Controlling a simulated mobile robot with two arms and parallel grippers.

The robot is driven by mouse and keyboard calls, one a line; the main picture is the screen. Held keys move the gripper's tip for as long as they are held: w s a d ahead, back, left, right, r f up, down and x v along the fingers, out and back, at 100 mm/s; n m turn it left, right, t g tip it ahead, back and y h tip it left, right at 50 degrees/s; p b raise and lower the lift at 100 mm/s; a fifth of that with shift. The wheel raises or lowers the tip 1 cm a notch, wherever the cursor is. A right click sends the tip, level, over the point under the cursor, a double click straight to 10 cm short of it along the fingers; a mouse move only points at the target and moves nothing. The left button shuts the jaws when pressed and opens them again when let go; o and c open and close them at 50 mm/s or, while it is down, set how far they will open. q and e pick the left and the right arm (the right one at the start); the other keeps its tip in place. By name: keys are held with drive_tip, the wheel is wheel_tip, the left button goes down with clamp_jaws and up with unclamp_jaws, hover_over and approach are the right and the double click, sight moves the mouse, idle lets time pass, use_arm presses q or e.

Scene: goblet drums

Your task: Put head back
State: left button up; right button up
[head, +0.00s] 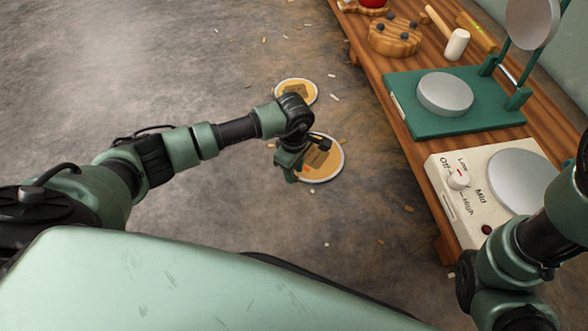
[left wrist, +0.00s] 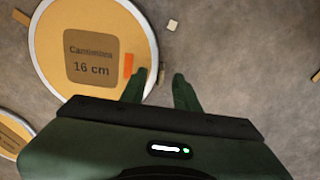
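A round, yellowish disc with a pale rim (head: 333,165) lies flat on the floor, partly hidden by my left gripper. In the left wrist view this large disc (left wrist: 50,50) carries a brown label ending in "16 cm" and an orange tab. A second, similar disc (head: 284,84) lies farther back; a disc edge also shows at the lower left of the left wrist view (left wrist: 8,128). My left gripper (head: 290,177) is over the near disc's left edge. In the left wrist view its fingers (left wrist: 158,90) are apart and empty, by the disc's right rim. My right gripper is out of view.
A wooden bench (head: 395,95) runs along the right. It holds a green stand with round plates (head: 455,125), a white heater with a knob (head: 470,210), a wooden piece with dark knobs (head: 393,42) and a white-headed mallet (head: 457,44). Small chips litter the otherwise open floor.

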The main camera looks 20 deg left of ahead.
use_arm(q)
wheel_tip(320, 180, up, 8)
drive_tip(key=p, duration=0.5)
drive_tip(key=shift+p, duration=0.4)
drive_tip(key=shift+f, duration=0.1)
